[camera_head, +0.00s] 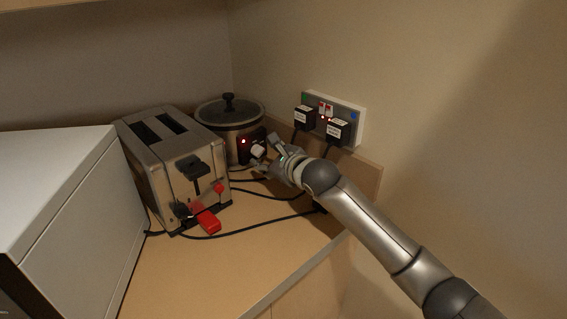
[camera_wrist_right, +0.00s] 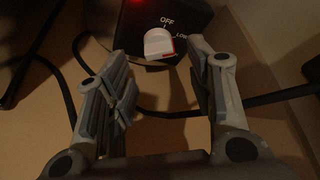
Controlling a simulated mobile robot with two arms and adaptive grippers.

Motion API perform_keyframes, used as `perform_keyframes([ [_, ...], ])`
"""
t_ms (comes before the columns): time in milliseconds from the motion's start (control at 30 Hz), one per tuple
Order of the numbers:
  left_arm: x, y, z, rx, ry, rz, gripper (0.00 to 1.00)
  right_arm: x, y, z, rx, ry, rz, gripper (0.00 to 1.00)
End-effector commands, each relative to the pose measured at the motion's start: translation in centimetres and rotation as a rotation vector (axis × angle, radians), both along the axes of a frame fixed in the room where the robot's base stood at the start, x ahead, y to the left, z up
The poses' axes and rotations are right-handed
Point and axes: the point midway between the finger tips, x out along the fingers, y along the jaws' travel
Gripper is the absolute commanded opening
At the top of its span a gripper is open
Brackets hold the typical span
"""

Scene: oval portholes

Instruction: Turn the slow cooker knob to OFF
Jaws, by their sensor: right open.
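The slow cooker (camera_head: 229,113) stands in the back corner, with a dark lid and a dark control panel with a lit red light. Its white knob (camera_head: 258,151) is on the panel, and it also shows in the right wrist view (camera_wrist_right: 157,43), below the OFF label and beside LOW. A red mark shows on the knob's right side; I cannot tell its exact setting. My right gripper (camera_head: 266,154) is open at the panel. In the wrist view its fingers (camera_wrist_right: 159,65) are spread to either side, just short of the knob, not closed on it. My left gripper is out of view.
A steel toaster (camera_head: 165,150) with a red tag (camera_head: 208,222) stands left of the cooker. A white box-shaped appliance (camera_head: 85,215) is at the left. Plugs (camera_head: 337,131) fill a wall socket above right. Black cables cross the wooden counter (camera_head: 240,255), whose front is clear.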

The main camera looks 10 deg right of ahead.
Motion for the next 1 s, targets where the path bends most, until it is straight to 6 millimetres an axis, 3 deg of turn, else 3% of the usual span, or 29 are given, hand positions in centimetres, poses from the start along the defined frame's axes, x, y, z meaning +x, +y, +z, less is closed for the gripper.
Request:
perform_keyframes([
  [600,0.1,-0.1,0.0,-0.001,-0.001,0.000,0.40,-7.5,-3.3,2.7,-0.001,0.000,0.000,0.49],
  [1000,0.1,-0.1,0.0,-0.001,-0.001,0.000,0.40,-8.7,-3.8,3.1,-0.002,0.002,0.000,0.49],
])
